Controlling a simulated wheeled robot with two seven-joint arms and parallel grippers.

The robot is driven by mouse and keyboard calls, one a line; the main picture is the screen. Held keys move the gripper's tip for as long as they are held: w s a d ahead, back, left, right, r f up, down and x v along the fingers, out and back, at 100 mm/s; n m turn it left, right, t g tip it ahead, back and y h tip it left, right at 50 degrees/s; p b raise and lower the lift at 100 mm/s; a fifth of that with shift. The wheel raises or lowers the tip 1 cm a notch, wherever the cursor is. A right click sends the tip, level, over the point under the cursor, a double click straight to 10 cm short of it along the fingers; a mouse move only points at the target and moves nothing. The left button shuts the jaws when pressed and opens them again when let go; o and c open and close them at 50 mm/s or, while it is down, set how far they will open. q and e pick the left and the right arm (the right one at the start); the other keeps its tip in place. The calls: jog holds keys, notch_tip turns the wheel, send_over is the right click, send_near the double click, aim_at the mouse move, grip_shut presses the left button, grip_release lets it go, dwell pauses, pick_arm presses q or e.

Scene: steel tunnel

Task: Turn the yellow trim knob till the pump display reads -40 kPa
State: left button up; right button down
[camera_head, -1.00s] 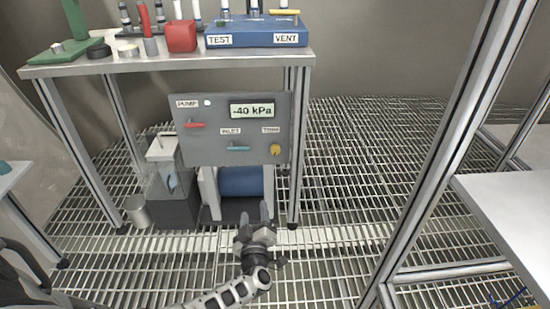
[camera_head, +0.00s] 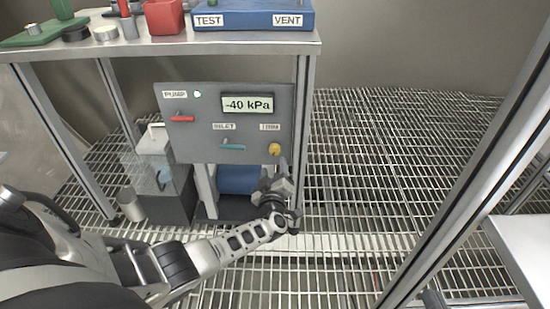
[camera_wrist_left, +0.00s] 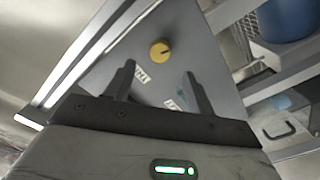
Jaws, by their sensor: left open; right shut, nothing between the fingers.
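The yellow trim knob (camera_head: 274,149) sits at the lower right of the grey pump panel (camera_head: 190,142), under the trim label. The pump display (camera_head: 247,104) reads -40 kPa. My left gripper (camera_head: 276,172) is just below the knob in the head view. In the left wrist view its two fingers (camera_wrist_left: 160,80) are apart with nothing between them. The knob (camera_wrist_left: 160,52) shows beyond the fingertips, apart from them, its dark pointer line visible. My right gripper is not in view.
The panel also carries a red pump handle (camera_head: 182,118) and a teal inlet handle (camera_head: 232,147). A steel table (camera_head: 160,46) above holds a blue test/vent block (camera_head: 250,16). A table leg (camera_head: 301,130) stands close right of the knob. A blue cylinder (camera_head: 238,180) is below the panel.

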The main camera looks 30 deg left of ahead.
aim_at(275, 152)
pick_arm(q)
jog(key=b+x, duration=0.3)
jog(key=x, duration=0.3)
jog(key=shift+w+a+f+b, duration=0.1)
jog(key=shift+w+f+b, duration=0.1)
jog(key=shift+w+b, duration=0.15)
jog(key=shift+w+a+r+b, duration=0.2)
jog(key=shift+w+a+b, duration=0.2)
jog(key=shift+w, duration=0.15)
pick_arm(e)
jog(key=shift+w+a+r+m+t+y, duration=0.25)
jog(key=shift+r+t+y, duration=0.25)
jog(key=shift+r, duration=0.15)
jog(key=shift+w+a+r+m+t+y, duration=0.15)
jog(key=shift+w+r+t+y, duration=0.1)
jog(key=shift+r+t+y, duration=0.3)
pick_arm(q)
jog(key=shift+c, duration=0.3)
jog(key=c, duration=0.9)
